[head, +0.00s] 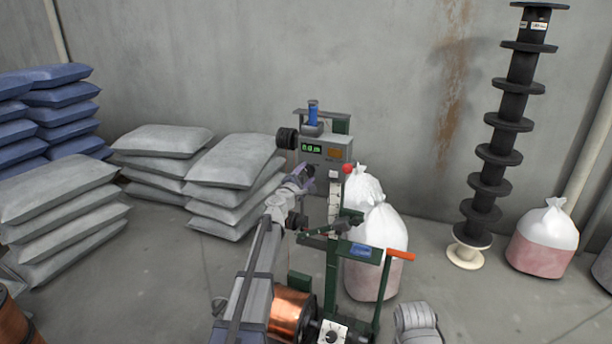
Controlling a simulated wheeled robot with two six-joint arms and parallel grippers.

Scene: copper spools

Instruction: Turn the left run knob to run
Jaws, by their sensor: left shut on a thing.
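A grey control box (338,150) with a green lit display (312,148) and a red button (348,168) stands near the middle, in front of the wall. My left gripper (306,174) reaches up to the lower left of the box's front. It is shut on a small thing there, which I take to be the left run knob. The jaws cover the knob, so I cannot read which way it points. My right gripper is not in view.
Below stands a green frame with an orange handle (401,254), a copper spool (291,311) and a white dial (333,333). White-topped sacks (381,226) stand close behind it. Grey sacks (232,162) are stacked on the left, and a tall column of black spools (497,152) stands on the right.

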